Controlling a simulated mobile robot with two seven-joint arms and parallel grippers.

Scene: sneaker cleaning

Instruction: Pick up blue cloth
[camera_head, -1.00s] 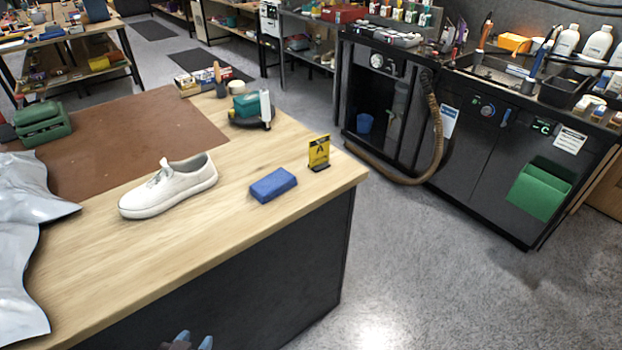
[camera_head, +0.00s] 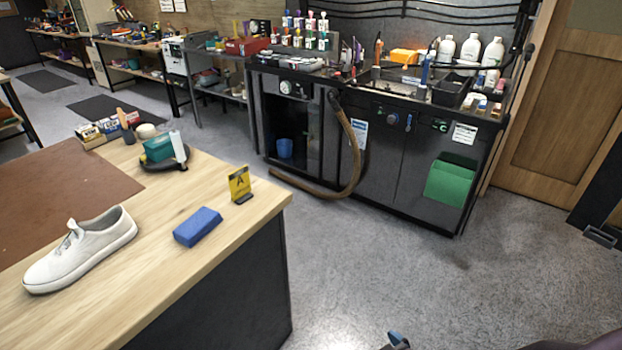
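The blue cloth (camera_head: 198,226) is a small folded block lying on the wooden table near its right edge. A white sneaker (camera_head: 82,250) lies to its left on the same table. Part of a gripper (camera_head: 397,341) with a blue tip shows at the bottom edge, over the floor and well away from the cloth. Too little of it shows to tell which arm it belongs to or whether it is open.
A yellow sign (camera_head: 240,184) stands beside the cloth on the wooden table (camera_head: 150,300). A teal tool (camera_head: 163,148) sits behind. A dark workbench (camera_head: 385,140) with a hose stands at the back. The grey floor (camera_head: 400,270) between is clear.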

